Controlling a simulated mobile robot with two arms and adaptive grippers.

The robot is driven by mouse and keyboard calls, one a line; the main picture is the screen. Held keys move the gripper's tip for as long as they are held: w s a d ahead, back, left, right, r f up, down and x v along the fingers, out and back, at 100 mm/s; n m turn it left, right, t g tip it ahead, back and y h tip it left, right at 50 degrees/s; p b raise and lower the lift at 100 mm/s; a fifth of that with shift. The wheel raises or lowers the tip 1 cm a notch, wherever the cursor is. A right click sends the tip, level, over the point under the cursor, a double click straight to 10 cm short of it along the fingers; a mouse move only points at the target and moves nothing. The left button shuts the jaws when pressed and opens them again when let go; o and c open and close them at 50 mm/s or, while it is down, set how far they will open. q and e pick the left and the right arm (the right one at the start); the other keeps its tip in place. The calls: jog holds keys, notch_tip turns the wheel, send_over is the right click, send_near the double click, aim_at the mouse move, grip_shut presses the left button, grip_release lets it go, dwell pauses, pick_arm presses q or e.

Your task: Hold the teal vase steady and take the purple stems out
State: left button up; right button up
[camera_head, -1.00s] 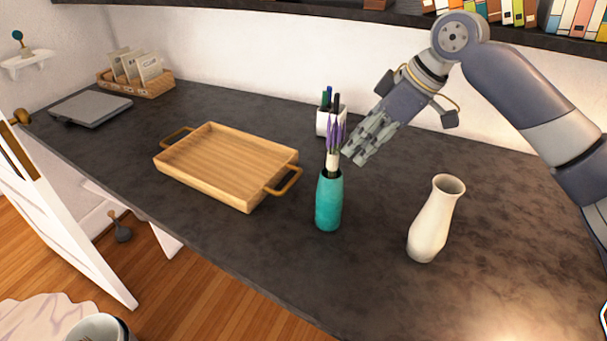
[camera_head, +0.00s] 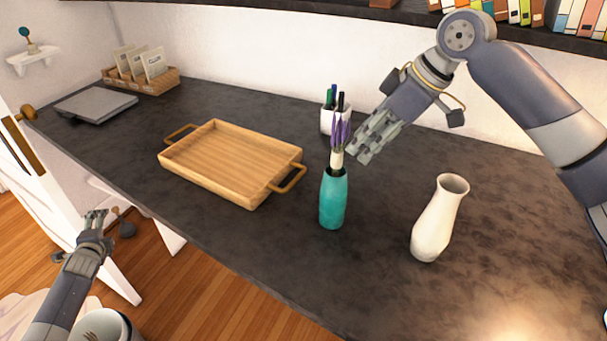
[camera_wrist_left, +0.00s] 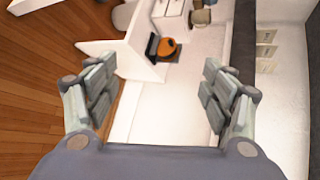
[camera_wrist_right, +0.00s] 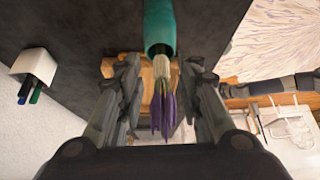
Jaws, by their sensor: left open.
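The teal vase (camera_head: 333,200) stands upright on the dark counter, and its rim side also shows in the right wrist view (camera_wrist_right: 159,25). The purple stems (camera_head: 341,132) stand in it, with a pale wrapped part just above the rim; the purple ends (camera_wrist_right: 164,108) show in the right wrist view. My right gripper (camera_head: 357,152) is open beside the stems, its fingers either side of them in the right wrist view, with gaps between. My left gripper (camera_head: 96,218) is open and empty, low at the left, off the counter and far from the vase.
A wooden tray (camera_head: 215,190) with handles lies left of the vase. A white vase (camera_head: 437,222) stands to its right. A white pen holder (camera_head: 327,122) is behind the stems. A grey flat device (camera_head: 95,105) and a card box (camera_head: 150,82) are at far left. The counter's front is clear.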

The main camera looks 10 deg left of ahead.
pick_arm(q)
jog(key=w+r+m+t, duration=0.2)
jog(key=w+r, duration=0.1)
jog(key=r, duration=0.4)
jog(key=w+r+m+t, duration=0.1)
jog(key=w+r, duration=0.2)
jog(key=r, duration=0.5)
jog(key=w+d+r+m+t+h, duration=0.3)
jog(key=w+d+r+m, duration=0.3)
jog(key=d, duration=0.5)
notch_tip(320, 180, up, 6)
jog(key=m+g+h, duration=0.7)
jog(key=m+h, duration=1.2)
jog(key=m, duration=0.6)
send_over(323, 197)
jog(key=v, duration=0.4)
jog(key=f, duration=0.7)
jog(key=shift+w+a+f, duration=0.1)
jog(key=shift+a+f, duration=0.1)
jog(key=shift+a, duration=0.1)
jog(key=x, duration=0.7)
jog(key=shift+w+d+f, duration=0.1)
jog(key=shift+d+f, duration=0.05)
jog(key=shift+d, duration=0.05)
